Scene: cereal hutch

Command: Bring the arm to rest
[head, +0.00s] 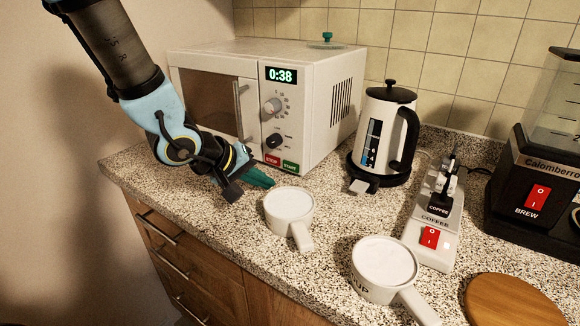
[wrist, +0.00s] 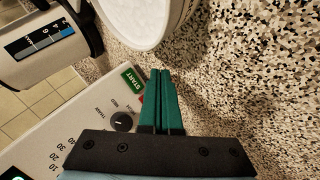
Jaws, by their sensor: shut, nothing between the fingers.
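My gripper (head: 262,180) has green fingers and hangs just above the speckled counter, in front of the microwave and to the left of a white cup. In the wrist view my gripper (wrist: 160,75) shows its fingers together with nothing between them. My arm comes down from the upper left of the head view, bent at the wrist. The white cup (head: 289,204) with a handle stands close to the fingertips; its pale side also shows at the top of the wrist view (wrist: 178,22).
The microwave (head: 325,110) reads 0:38. A white kettle (head: 383,135), a power strip (head: 437,215), a coffee machine (head: 540,165), a second cup (head: 386,262) and a round wooden board (head: 500,300) stand on the counter (head: 240,240). Open space lies left of the counter.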

